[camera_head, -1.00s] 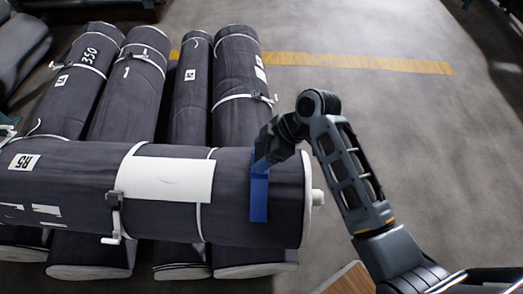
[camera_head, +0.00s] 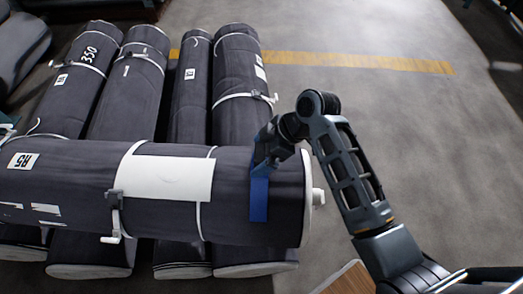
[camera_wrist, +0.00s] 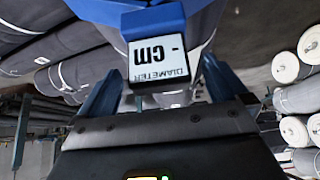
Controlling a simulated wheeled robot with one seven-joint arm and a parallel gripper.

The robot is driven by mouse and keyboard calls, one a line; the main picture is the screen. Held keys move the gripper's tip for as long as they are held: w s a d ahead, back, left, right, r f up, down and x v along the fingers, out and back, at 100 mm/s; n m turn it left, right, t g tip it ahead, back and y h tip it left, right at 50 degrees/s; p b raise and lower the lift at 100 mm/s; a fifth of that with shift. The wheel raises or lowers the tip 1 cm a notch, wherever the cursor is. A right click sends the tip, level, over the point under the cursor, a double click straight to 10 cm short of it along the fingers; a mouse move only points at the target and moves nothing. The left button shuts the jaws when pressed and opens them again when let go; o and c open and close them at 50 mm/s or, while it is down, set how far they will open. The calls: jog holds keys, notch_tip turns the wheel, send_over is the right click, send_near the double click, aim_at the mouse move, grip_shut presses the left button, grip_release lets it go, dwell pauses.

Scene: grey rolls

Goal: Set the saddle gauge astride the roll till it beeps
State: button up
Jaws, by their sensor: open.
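The blue saddle gauge (camera_head: 259,199) sits over the dark roll lying crosswise (camera_head: 80,190), near its right end, its blue band hanging down the near side. In the wrist view the gauge (camera_wrist: 155,22) shows a white display, upside down, reading "DIAMETER", a dash and "cm". My gripper (camera_head: 262,164) is at the top of the gauge. In the wrist view my gripper (camera_wrist: 160,78) is open, one finger on either side of the display, with a gap visible beside it. The gauge's far side is hidden.
The crosswise roll carries a white label (camera_head: 170,178), straps and an "R5" tag, and a pale core stub (camera_head: 318,197) sticks out at its right end. It rests across several rolls (camera_head: 237,75). Open grey floor (camera_head: 400,120) with a yellow line lies to the right.

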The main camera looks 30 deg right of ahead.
jog(key=v, duration=0.7)
jog(key=shift+s+r, duration=0.15)
jog(key=shift+r, duration=0.2)
jog(key=shift+d, duration=0.15)
dwell(0.6)
jog(key=s+a+f+m+t+h, duration=0.1)
jog(key=s+f+m+t+h, duration=0.2)
jog(key=s, duration=0.4)
jog(key=s+a+f+m+t+h, duration=0.1)
jog(key=s+f+m+t, duration=0.2)
jog(key=s, duration=0.5)
jog(key=s+a+r+m+t+h, duration=0.1)
jog(key=s+r+m+t, duration=0.3)
jog(key=s+r, duration=1.1)
notch_tip(320, 180, up, 3)
jog(key=shift+s+a+r+m+t, duration=0.1)
jog(key=shift+s+a+m+t, duration=0.3)
jog(key=shift+t, duration=0.1)
